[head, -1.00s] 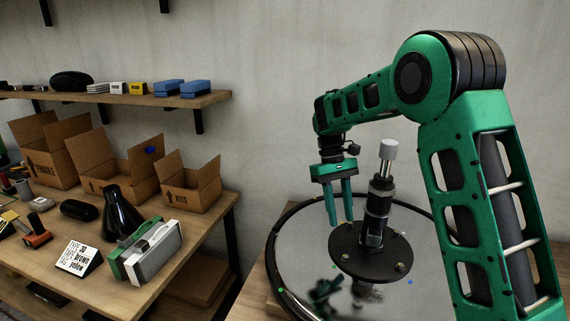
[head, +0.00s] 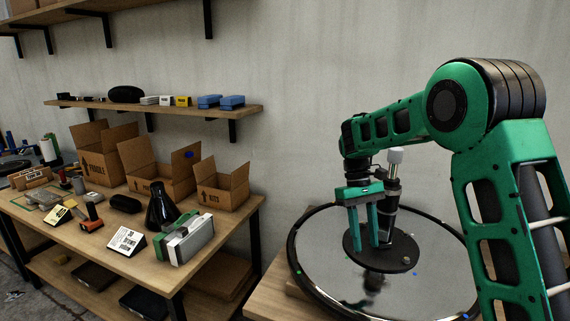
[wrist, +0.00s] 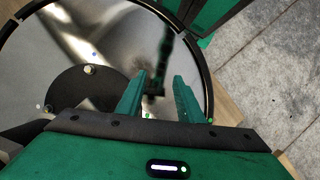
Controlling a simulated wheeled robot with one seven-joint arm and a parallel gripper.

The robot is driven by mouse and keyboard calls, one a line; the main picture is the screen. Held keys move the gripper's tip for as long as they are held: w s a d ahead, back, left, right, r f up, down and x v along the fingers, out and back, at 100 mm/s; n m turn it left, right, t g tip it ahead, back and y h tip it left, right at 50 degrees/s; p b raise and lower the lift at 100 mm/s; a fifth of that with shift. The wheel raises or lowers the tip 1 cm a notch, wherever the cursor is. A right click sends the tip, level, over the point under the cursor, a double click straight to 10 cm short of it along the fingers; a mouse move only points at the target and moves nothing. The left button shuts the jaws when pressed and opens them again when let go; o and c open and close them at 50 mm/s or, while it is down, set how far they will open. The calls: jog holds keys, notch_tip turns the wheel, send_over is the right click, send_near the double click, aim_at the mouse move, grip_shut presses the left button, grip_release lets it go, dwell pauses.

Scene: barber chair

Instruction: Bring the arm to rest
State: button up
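My gripper (head: 366,224) hangs from my green arm with its two fingers pointing down. It is in front of the upright black column with a pale grey top (head: 394,178), overlapping it in the head view. The column stands on a black round plate (head: 404,253) on a shiny round disc (head: 440,276). In the wrist view my gripper (wrist: 160,85) has its two fingers apart, with nothing between them, above the reflective disc (wrist: 110,30). Whether the fingers touch the column cannot be told, but they appear apart from it.
A wooden table (head: 150,252) at left holds cardboard boxes (head: 222,186), a black flask (head: 160,208), a green and white case (head: 186,240) and small items. A wall shelf (head: 160,108) hangs above. Open floor (wrist: 275,70) shows at right in the wrist view.

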jog(key=s+d+r+m+t+y, duration=0.1)
jog(key=s+d+r+m, duration=0.2)
jog(key=s+d, duration=0.5)
jog(key=s+d+r+m+t, duration=0.1)
jog(key=s+d+r+m, duration=0.1)
jog(key=s+d+r, duration=0.35)
jog(key=s+d+f+m+t, duration=0.1)
jog(key=s+d+f+m, duration=0.1)
jog(key=s, duration=0.9)
jog(key=s+d+f+m+t, duration=0.1)
jog(key=s+d+f+m, duration=0.2)
jog(key=s, duration=0.8)
jog(key=shift+s+d+f+y, duration=0.15)
jog(key=shift+s+f+y, duration=0.05)
jog(key=shift+f+y, duration=0.25)
jog(key=shift+w+f, duration=0.25)
jog(key=shift+w, duration=0.4)
